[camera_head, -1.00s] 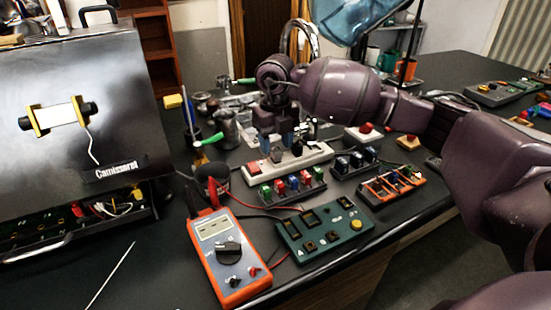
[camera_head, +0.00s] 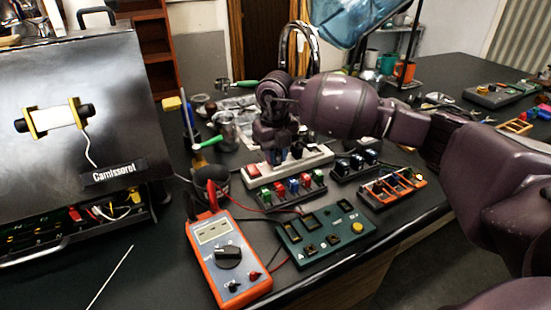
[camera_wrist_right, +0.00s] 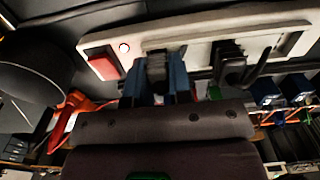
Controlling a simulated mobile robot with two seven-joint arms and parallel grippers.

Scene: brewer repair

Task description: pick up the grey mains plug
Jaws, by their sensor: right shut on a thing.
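A white power strip (camera_head: 316,160) lies on the bench, with a red switch (camera_head: 252,170) at its left end. My right gripper (camera_head: 278,155) is over the strip, pointing down. In the right wrist view its blue fingers (camera_wrist_right: 167,82) are shut on the grey mains plug (camera_wrist_right: 157,62), which is against the strip's face. Whether the plug is fully seated there I cannot tell. A black plug (camera_wrist_right: 232,66) with a cable sits in the strip beside it. In the head view the gripper mostly hides the grey plug. My left gripper is not in view.
A rack of coloured blocks (camera_head: 290,190) lies just in front of the strip. An orange multimeter (camera_head: 228,258) and a green board (camera_head: 326,235) are nearer. A metal cup (camera_head: 228,130) stands at left. The brewer casing (camera_head: 75,100) fills the far left.

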